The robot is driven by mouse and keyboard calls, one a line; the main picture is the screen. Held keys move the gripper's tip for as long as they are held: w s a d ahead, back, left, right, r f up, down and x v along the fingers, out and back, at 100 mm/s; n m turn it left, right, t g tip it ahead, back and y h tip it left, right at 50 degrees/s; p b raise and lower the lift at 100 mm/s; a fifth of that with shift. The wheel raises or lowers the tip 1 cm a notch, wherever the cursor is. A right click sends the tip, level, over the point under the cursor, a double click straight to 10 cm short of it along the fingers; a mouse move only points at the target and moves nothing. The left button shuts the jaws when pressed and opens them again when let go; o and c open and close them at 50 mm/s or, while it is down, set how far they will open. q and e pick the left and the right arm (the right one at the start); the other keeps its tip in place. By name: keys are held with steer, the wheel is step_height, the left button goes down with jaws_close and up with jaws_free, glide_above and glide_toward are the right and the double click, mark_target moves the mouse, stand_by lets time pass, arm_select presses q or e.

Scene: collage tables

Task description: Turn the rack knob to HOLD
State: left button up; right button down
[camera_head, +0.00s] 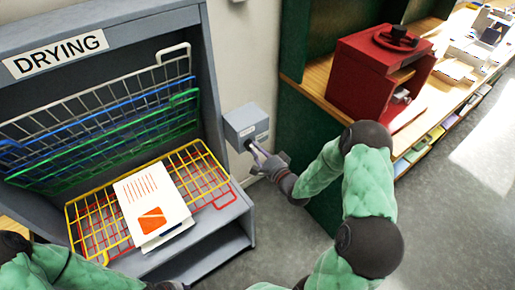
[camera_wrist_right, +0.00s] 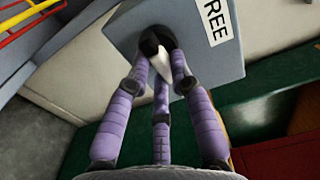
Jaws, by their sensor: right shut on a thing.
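The rack knob (camera_wrist_right: 157,42) is dark with a white pointer and sits on the front of a grey box (camera_head: 245,122) on the wall, right of the drying rack. In the right wrist view the box (camera_wrist_right: 130,22) carries a white label reading "REE" at its visible part. My right gripper (camera_head: 254,150) has its purple fingers closed around the knob; it also shows in the right wrist view (camera_wrist_right: 160,65). The pointer slants down between the fingers. A HOLD mark cannot be seen.
The grey drying rack (camera_head: 218,85) has grey, blue and green wire shelves raised, and yellow and red ones lowered. A printed sheet (camera_head: 153,200) lies on the yellow shelf (camera_head: 82,222). A red cabinet (camera_head: 355,75) stands on a wooden counter at right. Floor is open at right.

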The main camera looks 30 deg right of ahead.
steer(key=shift+m, duration=0.5)
steer(key=c, duration=1.1)
jaws_free()
steer(key=shift+f, duration=0.1)
steer(key=shift+s, duration=0.1)
steer(key=s+d, duration=0.1)
steer(key=s, duration=1)
steer(key=shift+s, duration=0.4)
